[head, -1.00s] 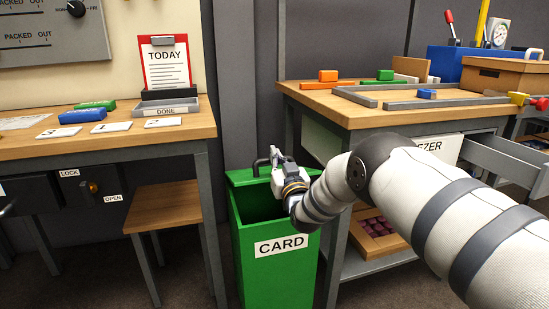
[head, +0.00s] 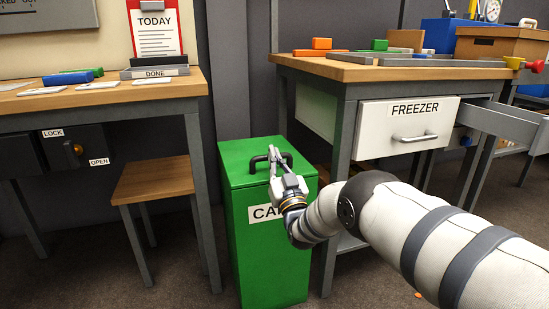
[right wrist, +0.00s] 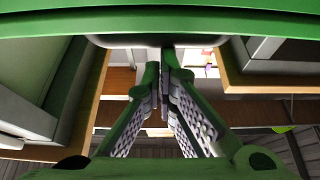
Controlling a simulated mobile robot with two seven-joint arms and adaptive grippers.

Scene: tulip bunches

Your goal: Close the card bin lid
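The green card bin (head: 270,255) stands on the floor between the two benches, its CARD label partly hidden by my right gripper. Its green lid (head: 240,165) lies flat over the top, and no opening shows. A dark handle (head: 287,157) sits on the lid; its bar also shows in the right wrist view (right wrist: 120,40). My right gripper (head: 274,153) is at the front of the handle, above the lid. Its fingertips (right wrist: 163,62) are brought together close by the bar; I cannot see the handle held between them. My left gripper is not in view.
The FREEZER drawer front (head: 405,125) and its bench (head: 370,68) stand close to the bin's right. A wooden stool (head: 153,180) and the left bench (head: 100,93) stand to its left. A grey drawer (head: 505,123) sticks out at the far right.

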